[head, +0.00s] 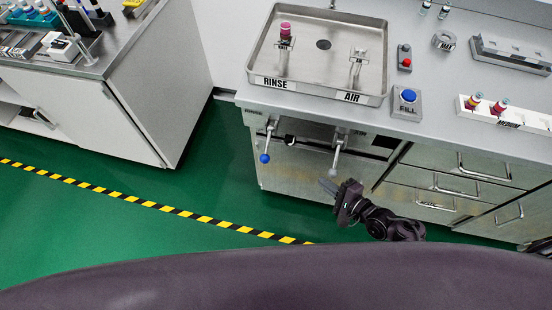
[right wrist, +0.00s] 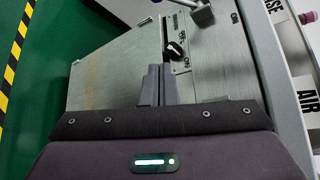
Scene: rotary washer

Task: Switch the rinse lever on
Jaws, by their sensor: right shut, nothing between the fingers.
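The rinse lever with its blue knob (head: 265,157) hangs down from the front panel below the RINSE label (head: 277,83). To its right, the air lever with its grey knob (head: 336,167) hangs below the AIR label (head: 352,97). My right gripper (head: 327,187) is just below the air lever's end, right of the blue knob and apart from it. In the right wrist view its fingers (right wrist: 157,84) are together and empty, pointing along the steel front. A metal lever part (right wrist: 201,13) shows at the top; I cannot tell which lever. My left gripper is not in view.
A steel sink tray (head: 262,50) with two nozzles stands on the counter. A small black fitting (right wrist: 176,50) lies just beyond the fingertips in the wrist view. Drawers with handles (head: 483,168) are at the right. The green floor is clear at the left.

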